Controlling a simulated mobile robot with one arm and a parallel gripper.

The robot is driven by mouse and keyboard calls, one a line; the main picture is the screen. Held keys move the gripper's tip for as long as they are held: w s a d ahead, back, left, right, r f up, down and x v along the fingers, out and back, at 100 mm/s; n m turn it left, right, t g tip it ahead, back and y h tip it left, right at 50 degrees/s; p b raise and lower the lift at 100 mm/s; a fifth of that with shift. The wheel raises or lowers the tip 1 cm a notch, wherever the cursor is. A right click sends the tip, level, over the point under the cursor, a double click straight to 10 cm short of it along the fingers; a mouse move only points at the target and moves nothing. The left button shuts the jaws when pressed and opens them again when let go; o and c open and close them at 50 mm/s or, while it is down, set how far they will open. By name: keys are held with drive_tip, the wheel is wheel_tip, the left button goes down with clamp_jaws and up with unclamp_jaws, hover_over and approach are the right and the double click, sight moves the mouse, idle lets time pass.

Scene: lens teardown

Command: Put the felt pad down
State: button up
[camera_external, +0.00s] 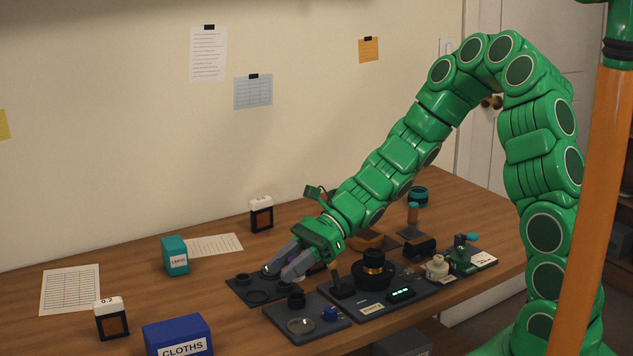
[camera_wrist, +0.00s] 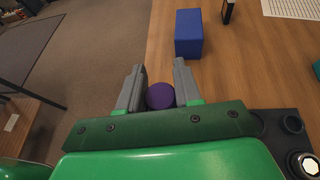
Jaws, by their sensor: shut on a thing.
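The felt pad, a round purple disc (camera_wrist: 160,96), sits between the two grey fingers of my gripper (camera_wrist: 158,85) in the wrist view. The fingers are shut on it from both sides. In the external view my gripper (camera_external: 280,270) points down-left, low over the dark tray (camera_external: 240,291) near the middle of the table. The held pad is mostly hidden by the fingers there. I cannot tell whether the pad touches anything below it.
A blue CLOTHS box (camera_external: 178,338) stands at the front left, also in the wrist view (camera_wrist: 188,35). A teal box (camera_external: 175,256) stands behind. A second dark tray (camera_external: 330,334) with small parts and a black lens assembly (camera_external: 373,270) are to the right. Bare wood lies at left.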

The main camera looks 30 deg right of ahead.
drive_tip(key=w+m+t, duration=0.3)
drive_tip(key=w+t, duration=0.1)
drive_tip(key=w, duration=0.8)
drive_tip(key=m+t+h, duration=0.1)
drive_tip(key=m+t, duration=0.3)
hover_over(209, 259)
drive_tip(key=s, duration=0.1)
drive_tip(key=f, duration=0.8)
drive_tip(key=shift+s+d, duration=0.15)
drive_tip(key=shift+d, duration=0.2)
drive_tip(key=shift+w+a+f, duration=0.3)
drive_tip(key=shift+w+f, duration=0.4)
drive_tip(key=shift+f, duration=1.7)
drive_tip(key=shift+f, duration=0.1)
drive_tip(key=o, duration=1)
